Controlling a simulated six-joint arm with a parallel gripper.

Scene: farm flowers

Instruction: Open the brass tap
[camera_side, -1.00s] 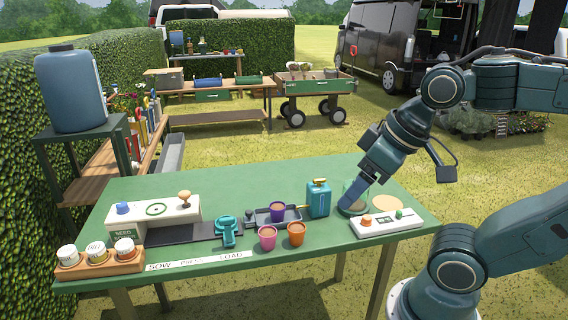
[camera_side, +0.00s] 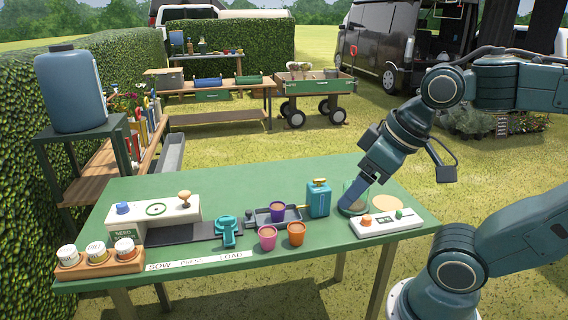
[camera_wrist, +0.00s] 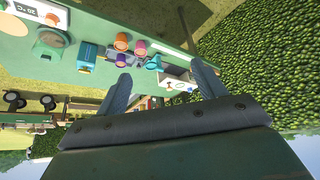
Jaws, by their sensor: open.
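No brass tap can be made out in either view. A large blue barrel (camera_side: 72,85) stands on a green stand at the left of the side view. A tap on it, if there is one, is hidden or too small to tell. My gripper (camera_side: 352,203) is at the far right of the bench in the side view, well away from the barrel, and overlaps a round green dish (camera_side: 354,208) there. In the wrist view its two fingers are spread apart with nothing between them, and my gripper (camera_wrist: 163,84) is open and empty.
The green bench (camera_side: 235,177) carries a white seed box (camera_side: 150,212), a teal press (camera_side: 227,230), several cups, a blue can (camera_side: 319,200) and a control panel (camera_side: 386,223). A jar rack (camera_side: 98,264) sits front left. Hedge (camera_side: 20,180) borders the barrel.

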